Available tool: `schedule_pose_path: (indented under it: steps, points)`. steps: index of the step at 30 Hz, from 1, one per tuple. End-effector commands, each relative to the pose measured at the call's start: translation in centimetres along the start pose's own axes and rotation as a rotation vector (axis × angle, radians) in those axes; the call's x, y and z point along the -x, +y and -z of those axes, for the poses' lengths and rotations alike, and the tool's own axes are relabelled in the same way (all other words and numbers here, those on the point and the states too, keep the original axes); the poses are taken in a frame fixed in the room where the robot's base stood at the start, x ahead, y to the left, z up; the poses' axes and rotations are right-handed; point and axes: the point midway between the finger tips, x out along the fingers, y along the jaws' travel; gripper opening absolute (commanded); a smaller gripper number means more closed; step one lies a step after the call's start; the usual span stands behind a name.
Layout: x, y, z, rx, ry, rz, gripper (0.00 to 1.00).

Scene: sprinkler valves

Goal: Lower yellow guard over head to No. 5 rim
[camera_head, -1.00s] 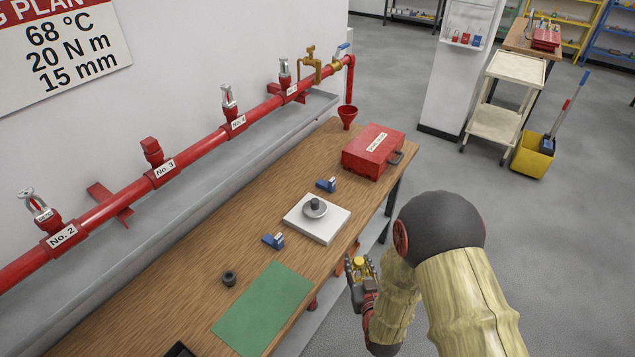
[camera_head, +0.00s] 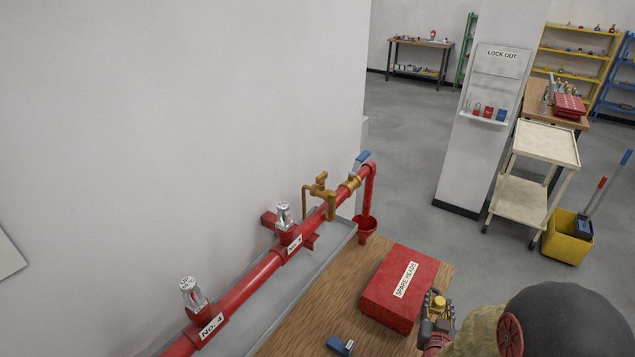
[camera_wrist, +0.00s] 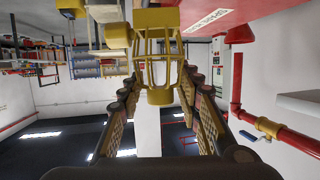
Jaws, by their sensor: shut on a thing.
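My gripper (camera_head: 437,310) is shut on the yellow guard (camera_head: 439,303), just right of the red box. In the wrist view, the guard (camera_wrist: 158,66) is an open cage with a ring and narrow end, held between my gripper's fingers (camera_wrist: 160,90); this view looks upside down. The No. 5 sprinkler head (camera_head: 284,214) is silvery and upright on the red pipe, its rim (camera_head: 289,237) below it. Its label (camera_head: 294,245) is hard to read, but it follows No. 4. The guard is well to the right of this head, apart from it. The head is bare.
The red spare heads box (camera_head: 385,290) stands on the wooden bench (camera_head: 320,315) between my gripper and the pipe. The No. 4 head (camera_head: 190,292) is lower left.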

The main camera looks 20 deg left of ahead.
Motion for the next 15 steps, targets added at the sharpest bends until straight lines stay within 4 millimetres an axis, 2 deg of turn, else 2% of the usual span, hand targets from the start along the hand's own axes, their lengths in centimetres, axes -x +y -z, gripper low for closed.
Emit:
schedule_pose_path:
  steps: [1, 3, 8, 15]
  points:
    - [0.1, -1.6, 3.9, -0.006, 0.005, -0.007, 0.0]
    - [0.0, -3.3, 7.2, -0.015, 0.001, -0.029, 0.0]
    - [0.5, -7.8, 14.6, -0.033, -0.007, -0.082, 0.0]
    - [3.5, -15.7, 24.4, -0.059, -0.017, -0.159, 0.0]
